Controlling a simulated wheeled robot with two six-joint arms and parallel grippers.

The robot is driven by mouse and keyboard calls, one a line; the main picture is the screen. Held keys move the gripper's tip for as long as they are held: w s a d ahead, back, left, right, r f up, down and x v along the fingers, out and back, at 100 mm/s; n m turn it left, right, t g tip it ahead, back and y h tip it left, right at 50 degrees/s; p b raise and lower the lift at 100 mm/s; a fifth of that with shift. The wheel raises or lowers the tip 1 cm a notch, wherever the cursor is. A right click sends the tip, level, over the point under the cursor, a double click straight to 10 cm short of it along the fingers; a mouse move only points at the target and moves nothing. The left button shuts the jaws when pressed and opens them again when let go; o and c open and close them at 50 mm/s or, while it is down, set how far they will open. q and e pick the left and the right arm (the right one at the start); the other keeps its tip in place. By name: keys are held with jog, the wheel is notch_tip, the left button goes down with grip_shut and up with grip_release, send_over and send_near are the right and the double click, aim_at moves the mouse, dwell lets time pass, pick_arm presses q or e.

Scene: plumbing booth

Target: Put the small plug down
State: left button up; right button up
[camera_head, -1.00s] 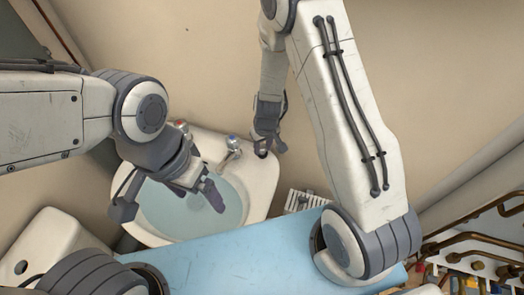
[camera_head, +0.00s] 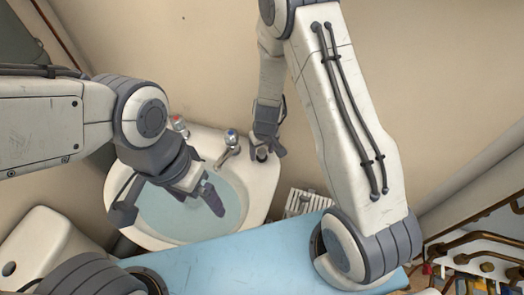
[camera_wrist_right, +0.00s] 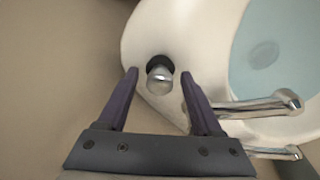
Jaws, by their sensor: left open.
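The small plug (camera_wrist_right: 160,76), a shiny metal knob with a black base, stands on the white rim of the basin (camera_wrist_right: 150,40) in the right wrist view. It also shows as a small spot below my right gripper in the head view (camera_head: 262,155). My right gripper (camera_wrist_right: 160,72) is open, with one finger on each side of the plug and a visible gap to both. My left gripper (camera_head: 210,198) is open and empty above the water in the basin.
Chrome spouts (camera_wrist_right: 265,104) are close to the right finger in the wrist view. A blue panel (camera_head: 240,255) lies in front of the basin.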

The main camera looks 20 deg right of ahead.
aim_at(263, 153)
jog(key=shift+r, duration=0.1)
jog(key=r+p, duration=0.3)
jog(key=r, duration=0.1)
jog(key=s+r+p, duration=0.1)
jog(key=r+p, duration=0.1)
jog(key=shift+d+r+p, duration=0.1)
jog(key=shift+r+p, duration=0.2)
jog(key=shift+r, duration=0.1)
jog(key=shift+r+p, duration=0.3)
jog(key=shift+r, duration=0.2)
jog(key=s+a+r+n+g+y, duration=0.1)
jog(key=s+a+r+n, duration=0.1)
jog(key=s+a+r, duration=0.45)
jog(key=s+a+r+n, duration=0.1)
jog(key=s+a+r, duration=0.25)
jog(key=r, duration=0.55)
jog(key=s+r+n, duration=0.1)
jog(key=s+r, duration=0.2)
jog(key=s, duration=0.3)
jog(key=s+d+r+n, duration=0.1)
jog(key=s+r, duration=0.3)
jog(key=s, duration=0.2)
jog(key=shift+s+d+r+g, duration=0.15)
jog(key=shift+s+r+g, duration=0.1)
jog(key=shift+s+g, duration=0.15)
